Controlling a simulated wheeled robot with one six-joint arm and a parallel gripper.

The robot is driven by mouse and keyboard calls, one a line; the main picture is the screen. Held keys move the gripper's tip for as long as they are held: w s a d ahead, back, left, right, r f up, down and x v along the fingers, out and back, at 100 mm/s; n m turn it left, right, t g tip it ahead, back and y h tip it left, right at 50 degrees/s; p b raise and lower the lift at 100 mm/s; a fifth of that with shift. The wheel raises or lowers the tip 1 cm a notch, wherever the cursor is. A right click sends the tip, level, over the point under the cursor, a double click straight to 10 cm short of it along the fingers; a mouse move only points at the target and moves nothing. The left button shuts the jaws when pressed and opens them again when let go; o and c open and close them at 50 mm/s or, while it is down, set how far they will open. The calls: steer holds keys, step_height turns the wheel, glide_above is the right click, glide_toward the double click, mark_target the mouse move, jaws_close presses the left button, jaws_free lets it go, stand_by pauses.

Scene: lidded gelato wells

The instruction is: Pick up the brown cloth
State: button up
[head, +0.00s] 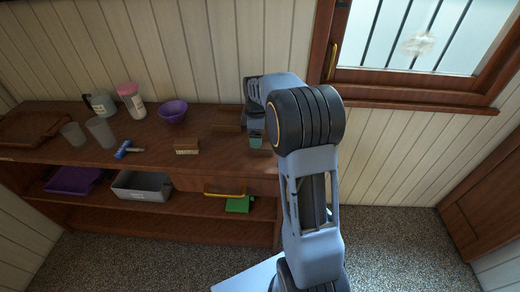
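A flat brown piece (228,119) lies on the wooden counter, right of the purple bowl; it may be the brown cloth, but its material is hard to tell. It is close to the counter's own colour. My gripper (256,143) points down over the right end of the counter, just right of and nearer than this piece. Its fingers are small, dark and partly hidden by my arm, so I cannot see whether they are open or hold anything.
On the counter (60,160) stand a purple bowl (173,112), a pink-lidded tub (131,100), a jug (101,105), cups (100,132), a blue-handled tool (124,149) and a brown block (187,146). The shelf below holds a grey bin (142,187) and green cloth-like item (238,204).

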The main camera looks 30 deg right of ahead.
mark_target(266, 150)
steer(key=shift+w+f, duration=0.15)
steer(key=shift+f, duration=2.95)
steer(key=c, duration=1)
steer(key=shift+r, duration=0.1)
